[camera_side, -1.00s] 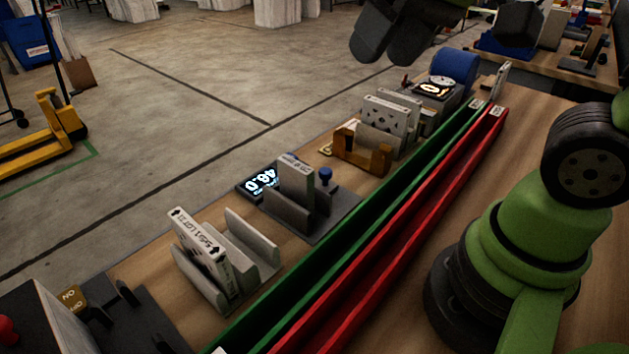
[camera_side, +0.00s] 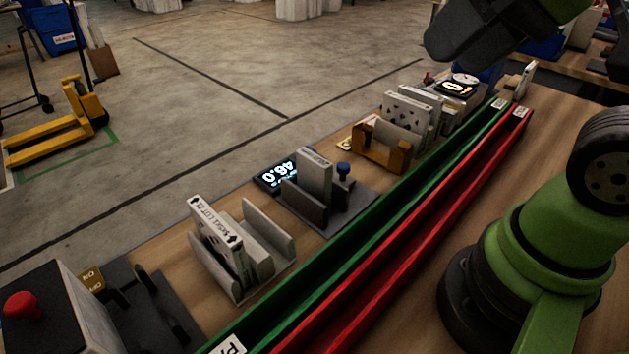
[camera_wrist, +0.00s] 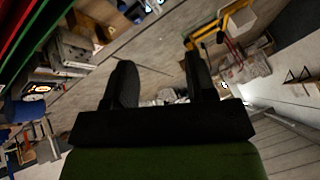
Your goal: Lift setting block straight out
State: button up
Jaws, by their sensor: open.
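A grey block with a printed top edge, apparently the setting block (camera_side: 315,172), stands upright in a dark grey fixture (camera_side: 345,214) beside a lit display (camera_side: 276,174) that seems to read 46.0. A blue knob stands on the fixture. My gripper (camera_side: 447,42) is high at the upper right of the side view, well away from the block and holding nothing. The block cannot be made out there.
A grey rack (camera_side: 268,240) holds a printed white boxed filter (camera_side: 216,238). A brown holder (camera_side: 381,150) stands behind, near more upright boxes (camera_side: 408,115). Green (camera_side: 390,215) and red (camera_side: 420,232) channels run along the bench. A control box (camera_side: 45,320) with a red button sits front left.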

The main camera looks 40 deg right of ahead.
jog(key=w+f+n+g, duration=0.1)
jog(key=w+g, duration=0.1)
jog(key=w, duration=0.5)
jog(key=n+g+h, duration=0.2)
jog(key=n+g, duration=0.1)
jog(key=g, duration=0.2)
send_over(314, 171)
jog(key=w+d, duration=0.2)
jog(key=f, duration=1.3)
jog(key=shift+s+a+f, duration=0.25)
jog(key=shift+f, duration=0.05)
notch_tip(314, 171, down, 5)
jog(key=shift+w+f, duration=0.1)
jog(key=shift+f, duration=0.05)
jog(key=shift+s+a+f, duration=0.15)
jog(key=shift+s+f, duration=0.05)
jog(key=shift+f, duration=1.2)
jog(key=shift+s+a+f, duration=0.1)
jog(key=shift+s+f, duration=0.05)
jog(key=shift+f, duration=1.2)
grip_shut()
